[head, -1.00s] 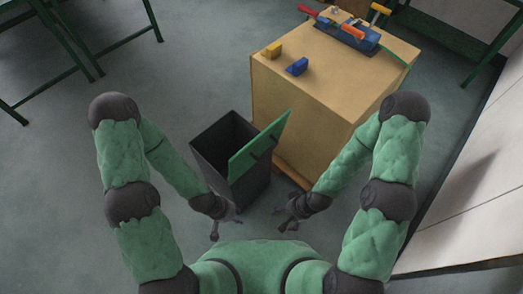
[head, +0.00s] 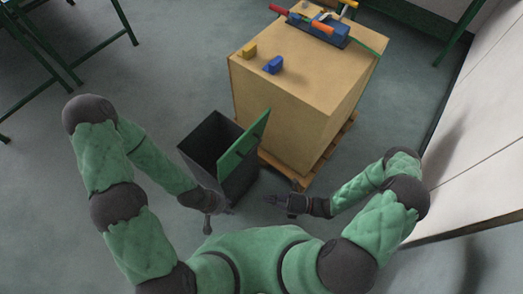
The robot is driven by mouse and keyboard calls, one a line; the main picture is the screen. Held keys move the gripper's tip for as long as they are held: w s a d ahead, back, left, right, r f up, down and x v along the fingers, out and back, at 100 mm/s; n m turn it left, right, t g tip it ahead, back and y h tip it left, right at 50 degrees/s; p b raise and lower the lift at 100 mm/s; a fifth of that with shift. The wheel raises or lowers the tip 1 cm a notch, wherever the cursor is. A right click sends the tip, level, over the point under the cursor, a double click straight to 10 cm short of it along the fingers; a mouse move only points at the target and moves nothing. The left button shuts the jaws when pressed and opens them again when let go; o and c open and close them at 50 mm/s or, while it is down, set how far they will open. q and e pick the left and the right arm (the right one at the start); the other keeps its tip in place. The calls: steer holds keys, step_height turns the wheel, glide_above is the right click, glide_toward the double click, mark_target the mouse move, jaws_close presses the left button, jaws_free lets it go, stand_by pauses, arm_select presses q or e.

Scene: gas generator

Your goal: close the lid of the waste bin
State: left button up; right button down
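The dark grey waste bin (head: 203,142) stands on the floor ahead of me. Its green lid (head: 243,146) is open, tilted up on the bin's right side. My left gripper (head: 219,214) is low at the bin's near side; I cannot tell whether it touches the bin or whether its fingers are open. My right gripper (head: 271,199) is to the right of the bin, apart from the lid, with its fingers pointing left toward the bin. It looks empty, but its finger gap is too small to tell.
A large wooden crate (head: 290,108) on a pallet (head: 342,134) stands close behind and right of the bin. Yellow (head: 248,50) and blue (head: 273,65) blocks and a blue toolbox (head: 318,29) sit on it. White panels are at the right. The floor left of the bin is clear.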

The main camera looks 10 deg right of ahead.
steer(key=w+d+r+m+t+h+p, duration=0.1)
steer(key=w+d+r+m+t+h, duration=0.2)
steer(key=w+d+m+t, duration=0.5)
steer(key=w+a+r+m+t+b, duration=0.2)
steer(key=w+a+r+t, duration=0.1)
steer(key=w+a, duration=0.4)
steer(key=shift+a+r, duration=0.85)
steer(key=shift+a, duration=0.05)
